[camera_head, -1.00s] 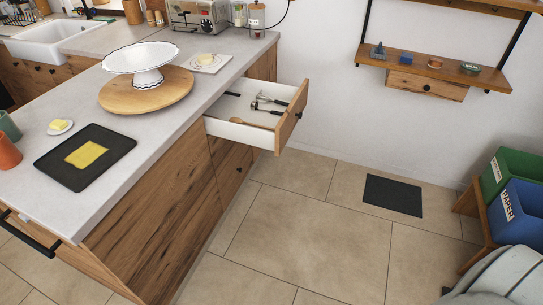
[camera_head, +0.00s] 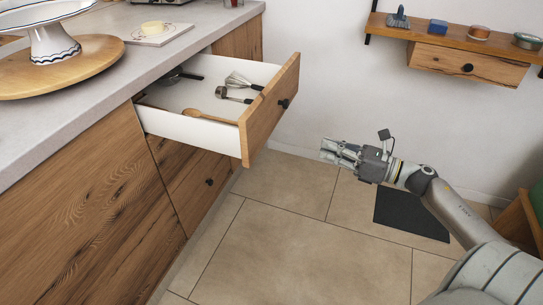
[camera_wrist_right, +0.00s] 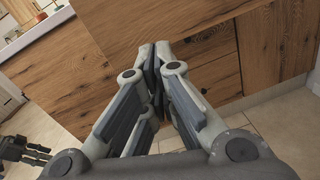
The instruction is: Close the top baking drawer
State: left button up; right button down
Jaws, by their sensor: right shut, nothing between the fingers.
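The top drawer (camera_head: 268,112) of the wooden counter is pulled out in the head view. It has a wooden front with a dark round knob (camera_head: 284,103) and white sides. My left gripper does not show in the head view.
The counter (camera_head: 75,118) holds a round board (camera_head: 95,58) with a white cake stand (camera_head: 50,40). A closed drawer (camera_head: 190,182) is below the open one. A wall shelf (camera_head: 465,42) hangs at upper right. A dark mat (camera_head: 411,213) lies on the floor, otherwise largely clear.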

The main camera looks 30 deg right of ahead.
jog(key=a+r+n+g+y, duration=0.1)
jog(key=a+n, duration=0.1)
jog(key=n, duration=0.1)
send_near(261, 135)
jog(key=shift+n, duration=0.3)
jog(key=b+x, duration=0.1)
jog(key=x, duration=0.5)
jog(key=shift+w+d, duration=0.1)
jog(key=shift+d, duration=0.1)
jog(key=shift+w+a, duration=0.35)
jog(key=shift+w, duration=0.1)
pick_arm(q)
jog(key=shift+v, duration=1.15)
pick_arm(e)
jog(key=shift+w+a, duration=0.1)
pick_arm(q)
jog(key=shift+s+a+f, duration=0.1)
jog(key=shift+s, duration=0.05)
